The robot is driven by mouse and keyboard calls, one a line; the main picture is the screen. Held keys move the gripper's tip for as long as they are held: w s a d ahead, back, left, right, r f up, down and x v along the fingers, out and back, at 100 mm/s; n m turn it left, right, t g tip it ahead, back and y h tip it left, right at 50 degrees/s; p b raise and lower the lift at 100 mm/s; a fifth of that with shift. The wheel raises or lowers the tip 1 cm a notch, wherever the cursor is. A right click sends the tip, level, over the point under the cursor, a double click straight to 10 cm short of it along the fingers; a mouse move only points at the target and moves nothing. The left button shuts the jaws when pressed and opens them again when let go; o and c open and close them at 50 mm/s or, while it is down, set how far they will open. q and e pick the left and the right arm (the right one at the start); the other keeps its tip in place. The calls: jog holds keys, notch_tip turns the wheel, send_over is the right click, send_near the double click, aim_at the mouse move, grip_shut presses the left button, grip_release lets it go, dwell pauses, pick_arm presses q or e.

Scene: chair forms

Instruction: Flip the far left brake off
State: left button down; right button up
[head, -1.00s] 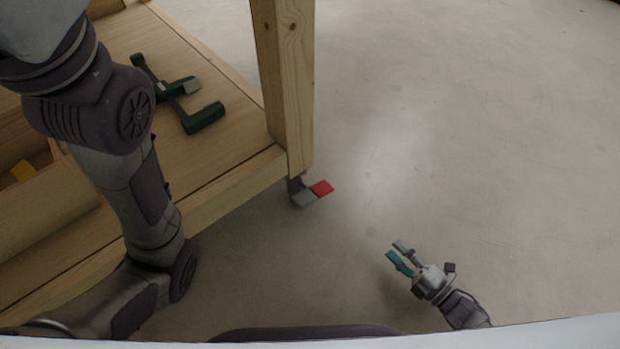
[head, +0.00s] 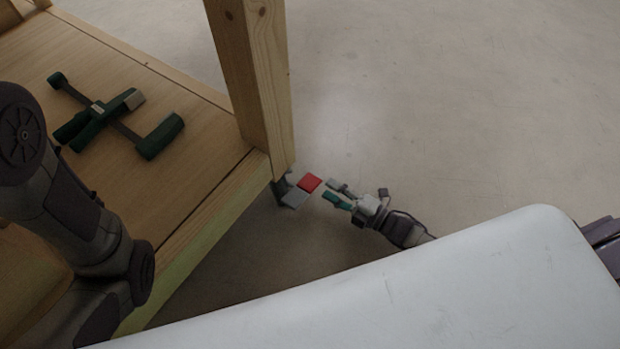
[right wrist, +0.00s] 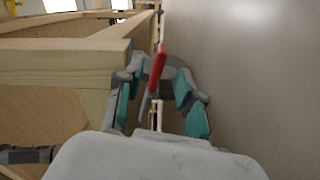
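The caster brake has a red pedal (head: 309,183) and a grey pedal (head: 294,197) side by side, at the foot of the wooden table leg (head: 250,80). My right gripper (head: 337,194) is low over the floor, just right of the pedals, with its fingers pointing at them and apart. In the right wrist view the red pedal (right wrist: 158,70) shows between the open teal-padded fingers of the right gripper (right wrist: 158,102). I cannot tell whether a finger touches it. My left arm comes in at the left; its gripper is outside the view.
A green clamp (head: 110,115) lies on the wooden shelf (head: 190,100) at the left. The shelf's front edge runs close to the caster. The concrete floor (head: 440,100) to the right is clear.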

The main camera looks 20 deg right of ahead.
aim_at(311, 177)
jog(key=b+x, duration=0.1)
jog(key=x, duration=0.6)
jog(key=shift+w+b, duration=0.1)
jog(key=shift+b, duration=0.2)
grip_shut()
